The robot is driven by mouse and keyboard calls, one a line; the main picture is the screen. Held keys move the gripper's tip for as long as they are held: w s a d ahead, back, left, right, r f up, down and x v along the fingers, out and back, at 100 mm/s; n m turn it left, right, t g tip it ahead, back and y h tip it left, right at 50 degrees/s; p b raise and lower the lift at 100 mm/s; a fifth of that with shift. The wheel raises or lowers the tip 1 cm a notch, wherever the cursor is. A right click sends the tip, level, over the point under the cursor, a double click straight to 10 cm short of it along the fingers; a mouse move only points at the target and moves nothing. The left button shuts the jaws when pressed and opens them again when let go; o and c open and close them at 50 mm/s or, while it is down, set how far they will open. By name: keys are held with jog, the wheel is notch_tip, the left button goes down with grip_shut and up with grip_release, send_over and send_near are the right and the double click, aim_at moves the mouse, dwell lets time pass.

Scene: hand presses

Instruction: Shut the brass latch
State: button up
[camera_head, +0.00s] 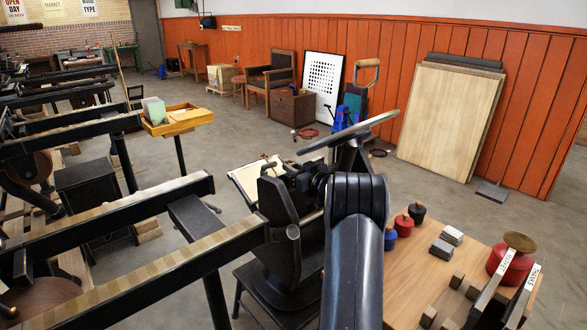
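I cannot make out a brass latch in this view. My own dark arm rises from the bottom centre and covers part of this press. I cannot pick out my gripper; it seems hidden behind the arm or lost among the dark press parts.
A wooden table (410,300) at right holds ink pots (403,225), grey blocks (452,235) and a red can (508,265). Long dark press beams (130,285) fill the left. A yellow tray (178,120) stands on a post. Boards (448,115) lean on the orange wall.

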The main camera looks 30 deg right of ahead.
grip_shut()
jog(key=p, duration=0.2)
jog(key=shift+r+g+p, duration=0.3)
jog(key=shift+r+p, duration=0.05)
jog(key=shift+r, duration=0.05)
jog(key=shift+w+p, duration=0.15)
jog(key=shift+p, duration=0.9)
jog(key=shift+g+p, duration=0.3)
jog(key=shift+p, duration=0.05)
jog(key=shift+f+p, duration=0.2)
jog(key=shift+p, duration=0.1)
jog(key=shift+o, duration=2.3)
grip_release()
jog(key=shift+f, duration=0.1)
jog(key=s+d+r+b, duration=0.1)
jog(key=s, duration=0.9)
jog(key=shift+s+d+r, duration=0.25)
jog(key=shift+s, duration=0.05)
